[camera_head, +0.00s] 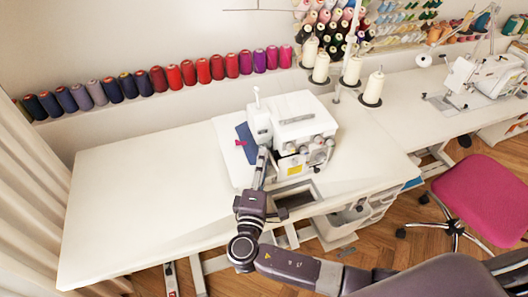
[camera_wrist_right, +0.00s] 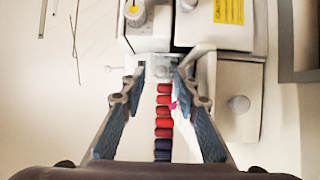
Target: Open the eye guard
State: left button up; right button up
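The white overlock sewing machine (camera_head: 305,120) stands on the white table, with a yellow label on its front. It also shows at the top of the right wrist view (camera_wrist_right: 230,65). A small pale, see-through-looking part (camera_wrist_right: 159,66) by the needle area may be the eye guard; I cannot tell surely whether it is open or shut. My right gripper (camera_head: 262,154) is at the machine's left front side. In the right wrist view its fingers (camera_wrist_right: 160,78) are apart on either side of that part, with nothing visibly held. My left gripper is not in view.
Blue cloth (camera_head: 245,142) with a pink item lies left of the machine. Thread cones (camera_head: 321,68) stand behind it, and a row of coloured spools (camera_head: 188,72) lines the wall shelf. The table (camera_head: 140,195) is clear on the left. A pink chair (camera_head: 485,195) stands right.

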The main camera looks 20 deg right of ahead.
jog(key=shift+x, duration=1.25)
jog(key=shift+w+d+f, duration=0.1)
jog(key=shift+w, duration=0.1)
jog(key=c, duration=0.7)
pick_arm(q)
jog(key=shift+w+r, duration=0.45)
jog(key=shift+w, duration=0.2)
pick_arm(e)
grip_shut()
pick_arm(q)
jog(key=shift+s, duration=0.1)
